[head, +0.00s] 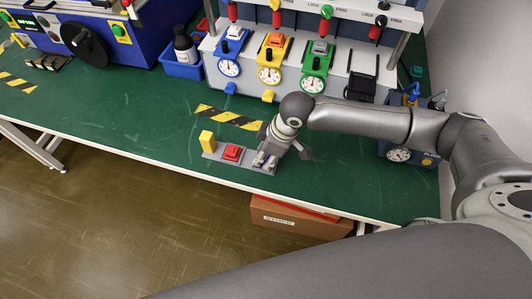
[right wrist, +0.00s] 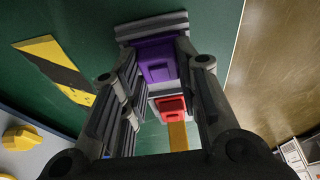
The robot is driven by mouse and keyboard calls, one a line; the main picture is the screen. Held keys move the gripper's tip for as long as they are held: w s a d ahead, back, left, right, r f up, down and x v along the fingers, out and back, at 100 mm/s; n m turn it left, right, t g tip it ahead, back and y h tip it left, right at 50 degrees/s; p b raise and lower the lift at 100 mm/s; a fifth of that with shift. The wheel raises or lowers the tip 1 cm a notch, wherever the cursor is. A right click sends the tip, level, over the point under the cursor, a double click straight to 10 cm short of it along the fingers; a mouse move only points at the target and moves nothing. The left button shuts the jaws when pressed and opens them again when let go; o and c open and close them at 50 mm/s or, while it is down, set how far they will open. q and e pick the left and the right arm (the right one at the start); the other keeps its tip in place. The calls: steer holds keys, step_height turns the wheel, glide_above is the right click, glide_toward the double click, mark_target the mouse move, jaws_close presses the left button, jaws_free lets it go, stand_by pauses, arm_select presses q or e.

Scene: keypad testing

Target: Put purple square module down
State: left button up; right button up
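The purple square module (right wrist: 157,60) sits between the two fingers of my right gripper (right wrist: 158,75), which look closed against its sides. In the head view this gripper (head: 272,158) points down at the right end of a grey tray (head: 245,166), low over the table's front edge. A little purple (head: 259,158) shows there between the fingers. The red module (head: 232,153) is beside it in the tray and also shows in the right wrist view (right wrist: 171,107). A yellow block (head: 206,139) stands at the tray's left end. The purple module's underside is hidden. My left gripper is out of view.
A yellow-black striped strip (head: 228,117) lies behind the tray on the green table (head: 130,125). A test stand (head: 300,70) with blue, yellow and green stations stands at the back. A blue bin (head: 182,68) holds a dark bottle. A blue gauge box (head: 405,152) is at right.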

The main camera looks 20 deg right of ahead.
steer(key=o, duration=0.4)
steer(key=shift+o, duration=0.2)
steer(key=shift+r, duration=0.1)
steer(key=v, duration=1.2)
